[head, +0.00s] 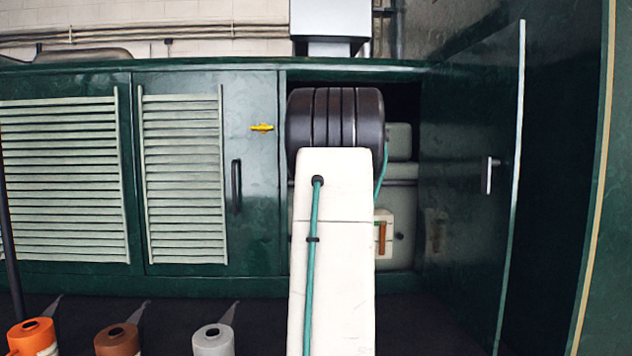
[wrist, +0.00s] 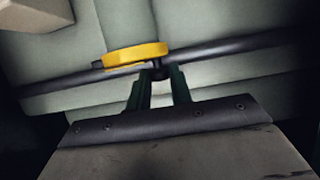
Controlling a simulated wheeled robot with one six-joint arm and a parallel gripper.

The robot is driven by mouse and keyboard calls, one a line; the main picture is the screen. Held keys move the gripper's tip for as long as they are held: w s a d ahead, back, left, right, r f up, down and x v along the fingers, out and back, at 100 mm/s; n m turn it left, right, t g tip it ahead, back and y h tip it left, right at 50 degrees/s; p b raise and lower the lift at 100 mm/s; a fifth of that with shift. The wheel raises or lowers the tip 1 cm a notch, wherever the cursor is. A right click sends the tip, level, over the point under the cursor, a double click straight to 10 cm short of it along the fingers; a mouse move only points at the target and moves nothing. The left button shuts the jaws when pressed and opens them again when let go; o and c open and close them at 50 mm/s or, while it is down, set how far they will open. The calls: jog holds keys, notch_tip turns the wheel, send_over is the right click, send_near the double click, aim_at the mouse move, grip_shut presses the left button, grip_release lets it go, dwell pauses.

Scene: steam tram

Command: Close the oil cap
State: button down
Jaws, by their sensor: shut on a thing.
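A yellow rounded piece (wrist: 135,54), which looks like the oil cap, shows in the wrist view beside a dark bar across pale green panels. My gripper (wrist: 160,78) has its two dark green fingers at the right end of the yellow piece. They are shut around a small dark part there, which looks joined to the cap. The fingertip contact is dim and partly hidden. In the head view my own arm covers the gripper and the cap inside the open compartment.
The compartment's green door (head: 465,180) stands open on the right. A closed louvred green door (head: 255,220) is on the left, with a yellow latch (head: 262,127).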

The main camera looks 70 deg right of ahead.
jog(key=shift+s+f, duration=0.15)
jog(key=c, duration=1.3)
grip_release()
jog(key=shift+a+r, duration=0.2)
jog(key=shift+a, duration=0.05)
jog(key=v, duration=0.7)
jog(key=shift+s+a, duration=0.1)
